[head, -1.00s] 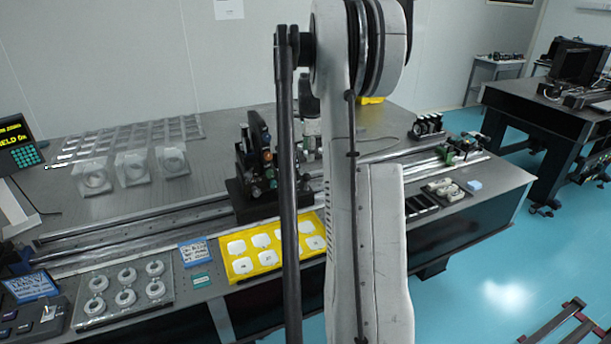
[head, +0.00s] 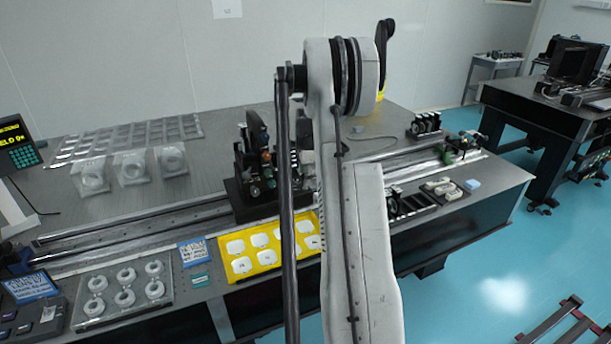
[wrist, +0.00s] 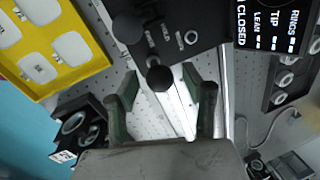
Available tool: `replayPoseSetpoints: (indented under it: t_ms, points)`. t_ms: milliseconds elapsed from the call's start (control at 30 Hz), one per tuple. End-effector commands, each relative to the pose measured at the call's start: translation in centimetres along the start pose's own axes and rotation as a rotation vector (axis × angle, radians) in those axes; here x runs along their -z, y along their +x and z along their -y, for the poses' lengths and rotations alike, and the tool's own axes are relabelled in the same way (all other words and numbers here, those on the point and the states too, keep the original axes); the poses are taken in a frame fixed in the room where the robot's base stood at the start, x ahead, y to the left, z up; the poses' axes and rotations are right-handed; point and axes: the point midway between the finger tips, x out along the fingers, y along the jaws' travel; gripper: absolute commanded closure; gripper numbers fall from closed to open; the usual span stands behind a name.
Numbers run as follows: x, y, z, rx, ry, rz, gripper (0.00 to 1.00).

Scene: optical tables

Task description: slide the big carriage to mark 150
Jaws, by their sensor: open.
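The big carriage (head: 248,200) is a black block with optics mounted on it. It sits on the long rail (head: 130,232) near the middle of the table in the head view. In the wrist view a black plate (wrist: 185,30), apparently part of the carriage, lies at the top, with round dark knobs. One dark ball knob (wrist: 160,78) shows between the tips of my gripper (wrist: 160,88). My gripper's two green-grey fingers are apart; no contact with the knob can be made out. My arm hides the gripper in the head view. No mark 150 is readable.
A yellow tray (head: 229,268) of white pieces lies in front of the carriage and shows at upper left in the wrist view. Ring parts sit on a clear plate (head: 82,308) at front left. Small optics (head: 425,127) stand toward the rail's right end.

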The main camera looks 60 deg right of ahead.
Motion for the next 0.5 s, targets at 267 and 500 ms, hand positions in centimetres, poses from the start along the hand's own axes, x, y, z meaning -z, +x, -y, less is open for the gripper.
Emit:
replayPoseSetpoints:
  t_ms: [267,500]
  points:
    - [0.00,-0.02,0.00,0.000,0.000,0.000,0.78]
    - [0.00,-0.03,0.00,0.000,0.000,0.000,1.00]
